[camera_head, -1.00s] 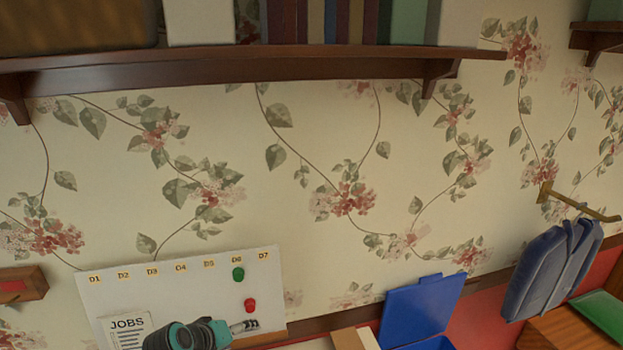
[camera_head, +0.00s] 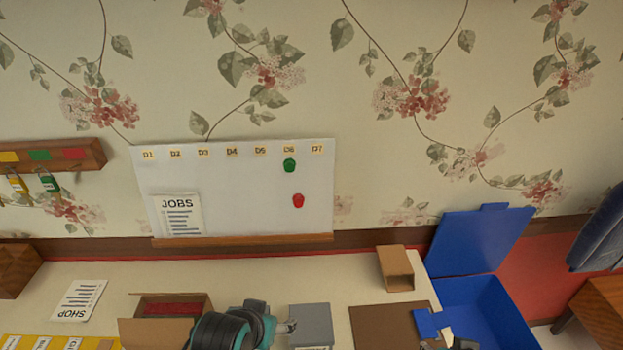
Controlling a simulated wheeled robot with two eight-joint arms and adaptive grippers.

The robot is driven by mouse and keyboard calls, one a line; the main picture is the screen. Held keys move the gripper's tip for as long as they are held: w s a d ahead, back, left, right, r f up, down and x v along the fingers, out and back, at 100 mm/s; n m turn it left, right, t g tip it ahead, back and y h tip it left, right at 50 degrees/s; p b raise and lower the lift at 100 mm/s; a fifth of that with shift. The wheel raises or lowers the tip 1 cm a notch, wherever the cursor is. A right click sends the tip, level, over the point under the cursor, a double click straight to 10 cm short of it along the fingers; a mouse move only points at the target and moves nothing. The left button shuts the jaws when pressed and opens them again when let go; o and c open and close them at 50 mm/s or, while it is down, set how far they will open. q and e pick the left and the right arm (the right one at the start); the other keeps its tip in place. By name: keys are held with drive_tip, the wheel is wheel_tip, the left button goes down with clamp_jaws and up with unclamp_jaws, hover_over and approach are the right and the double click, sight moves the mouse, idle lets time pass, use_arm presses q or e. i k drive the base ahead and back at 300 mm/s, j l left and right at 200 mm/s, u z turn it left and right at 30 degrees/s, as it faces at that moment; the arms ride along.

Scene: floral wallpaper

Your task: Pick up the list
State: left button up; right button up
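A white paper list headed SHOP (camera_head: 78,300) lies flat on the pale worktop at the left. Another white sheet, headed JOBS (camera_head: 181,216), is on the lower left of the white board (camera_head: 250,190). My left arm, teal and black, comes in at the bottom edge. Its gripper (camera_head: 286,327) is small and partly hidden, to the right of the SHOP list and apart from it, beside a grey box (camera_head: 310,326). Whether its fingers are open I cannot tell.
An open cardboard box (camera_head: 172,306) stands between the SHOP list and my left gripper. A yellow tray (camera_head: 60,342) is at the lower left. A key rack (camera_head: 50,155) hangs on the wall. An open blue bin (camera_head: 485,305) and a small upright carton (camera_head: 395,268) are at the right.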

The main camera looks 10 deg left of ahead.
sight(180, 215)
drive_tip(key=u, duration=1.4)
drive_tip(key=z, duration=2.5)
drive_tip(key=u, duration=2.5)
